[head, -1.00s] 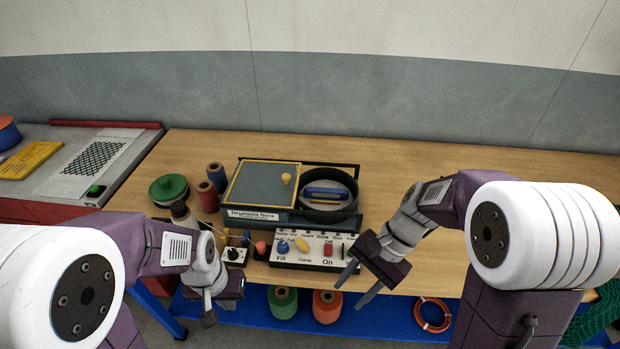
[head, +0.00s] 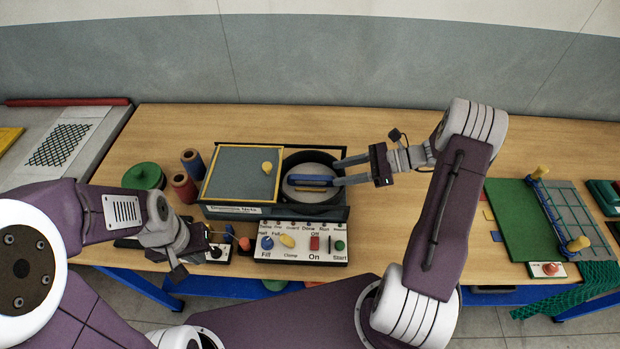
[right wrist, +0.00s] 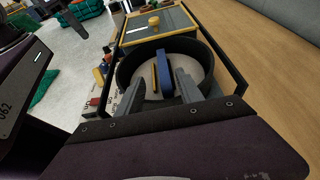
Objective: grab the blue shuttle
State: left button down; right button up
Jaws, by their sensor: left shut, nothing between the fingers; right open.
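The blue shuttle (head: 310,180) lies in a round black drum (head: 302,200) set in a dark frame. It also shows in the right wrist view (right wrist: 163,78), between and just beyond the fingertips, with a thin tan strip beside it. My right gripper (head: 338,171) reaches in from the right over the drum's rim, open, its fingers pointing at the shuttle. In the right wrist view the right gripper (right wrist: 161,85) has a finger on each side of the drum's middle. My left gripper (head: 178,272) is shut and empty, low at the table's front left.
A grey lid with a yellow knob (head: 266,168) sits left of the drum. A control panel (head: 300,243) with buttons stands in front. Spools (head: 184,187) and a green round pot (head: 144,177) stand at left. A green board (head: 525,218) lies at right.

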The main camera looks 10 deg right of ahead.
aim_at(312, 177)
jog(key=shift+w+a+f, duration=0.35)
jog(key=shift+a, duration=0.2)
jog(key=shift+w+a+f, duration=0.3)
jog(key=shift+w+a, duration=0.05)
jog(key=shift+a, duration=0.35)
jog(key=shift+w+a+f+p, duration=0.1)
jog(key=shift+a+f+p, duration=0.1)
jog(key=shift+a+p, duration=0.8)
jog(key=x, duration=0.2)
jog(key=shift+w+a+f, duration=0.2)
jog(key=shift+w+a, duration=0.05)
jog(key=shift+w+a+f, duration=0.1)
jog(key=shift+c, duration=1)
pick_arm(q)
jog(key=shift+w+r, duration=0.15)
jog(key=shift+r, duration=0.7)
pick_arm(e)
grip_shut()
